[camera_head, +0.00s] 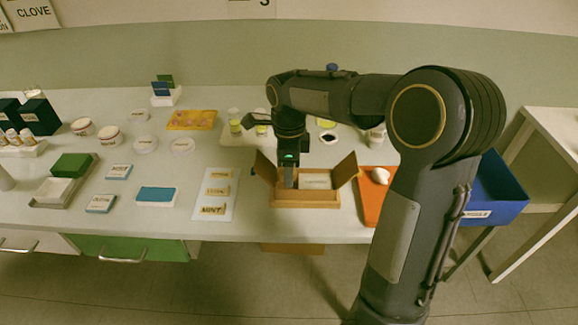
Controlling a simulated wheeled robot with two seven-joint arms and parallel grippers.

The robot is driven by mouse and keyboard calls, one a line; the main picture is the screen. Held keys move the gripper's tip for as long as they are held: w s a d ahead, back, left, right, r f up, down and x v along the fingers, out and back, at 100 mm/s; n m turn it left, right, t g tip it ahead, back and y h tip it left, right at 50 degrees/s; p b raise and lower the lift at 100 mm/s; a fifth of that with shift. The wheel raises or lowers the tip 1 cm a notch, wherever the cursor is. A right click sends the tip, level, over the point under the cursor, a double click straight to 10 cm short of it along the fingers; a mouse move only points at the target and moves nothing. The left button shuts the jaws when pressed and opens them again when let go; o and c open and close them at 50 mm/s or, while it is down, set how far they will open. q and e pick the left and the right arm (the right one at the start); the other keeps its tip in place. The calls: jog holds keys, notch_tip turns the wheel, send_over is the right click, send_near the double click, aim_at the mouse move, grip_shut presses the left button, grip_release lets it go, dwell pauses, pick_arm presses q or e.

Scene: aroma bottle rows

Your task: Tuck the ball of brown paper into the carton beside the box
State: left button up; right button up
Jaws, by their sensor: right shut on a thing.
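The brown carton (305,200) stands open near the front edge of the table, its flaps spread to the sides. A pale box (316,180) lies inside it, towards the right. My right gripper (289,184) points down into the left part of the carton, beside the box. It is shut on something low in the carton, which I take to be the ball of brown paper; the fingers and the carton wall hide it. My left gripper is not in view.
An orange tray (371,205) with a whitish lump (381,175) is right of the carton. A blue bin (495,190) is beyond the table's right end. A white card with labels (215,194) lies left of the carton. Bottles (235,124) stand behind.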

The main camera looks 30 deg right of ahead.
jog(key=shift+f, duration=0.45)
jog(key=o, duration=1)
jog(key=shift+r, duration=0.15)
jog(key=shift+r+p, duration=3.9)
jog(key=shift+r, duration=0.55)
